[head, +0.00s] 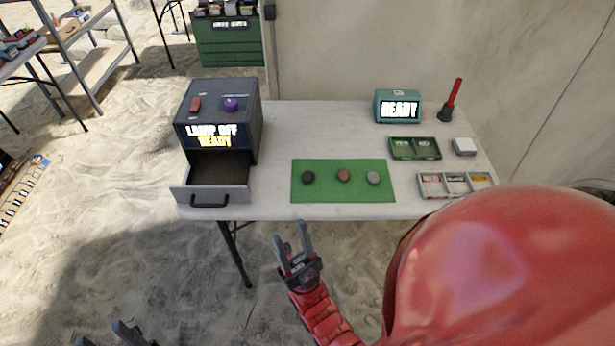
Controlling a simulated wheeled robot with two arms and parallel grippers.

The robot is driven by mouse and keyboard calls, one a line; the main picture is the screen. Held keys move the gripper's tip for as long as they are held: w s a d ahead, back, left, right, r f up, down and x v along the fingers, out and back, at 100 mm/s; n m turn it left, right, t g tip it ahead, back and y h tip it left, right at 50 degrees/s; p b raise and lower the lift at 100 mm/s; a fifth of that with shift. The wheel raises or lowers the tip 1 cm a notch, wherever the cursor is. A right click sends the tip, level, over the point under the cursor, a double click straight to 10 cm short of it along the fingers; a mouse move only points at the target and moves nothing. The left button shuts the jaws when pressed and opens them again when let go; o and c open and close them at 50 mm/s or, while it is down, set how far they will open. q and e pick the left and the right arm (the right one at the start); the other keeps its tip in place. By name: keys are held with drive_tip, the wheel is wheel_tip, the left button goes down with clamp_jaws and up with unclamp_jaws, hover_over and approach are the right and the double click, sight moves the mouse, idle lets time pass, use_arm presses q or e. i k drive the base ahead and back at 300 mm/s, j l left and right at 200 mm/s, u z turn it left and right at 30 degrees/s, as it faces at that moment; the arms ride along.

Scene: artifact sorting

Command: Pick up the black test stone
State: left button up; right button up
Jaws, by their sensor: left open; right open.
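The black test stone (308,177) is a small dark round stone at the left of a green mat (325,195) on the white table. A brown stone (343,175) and a grey stone (374,178) lie to its right on the same mat. My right gripper (291,232) is open and empty, in front of the table's near edge and below the mat in the picture. My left gripper (103,334) is open at the bottom left edge, partly cut off by the frame, far from the stones.
A dark box (222,88) reading "LAMP OFF READY" has its drawer (209,195) open at the table's left. A teal "READY" box (398,106), a green tray (415,149), a sectioned tray (456,185), a white block (464,146) and a red-handled tool (452,102) stand right.

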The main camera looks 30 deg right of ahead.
sight(308, 176)
drive_tip(key=i+z, duration=0.15)
drive_tip(key=z, duration=0.2)
drive_tip(key=i+l+z, duration=0.1)
drive_tip(key=z, duration=0.3)
drive_tip(key=i+j+z, duration=0.1)
drive_tip(key=i+z, duration=0.25)
drive_tip(key=k, duration=0.1)
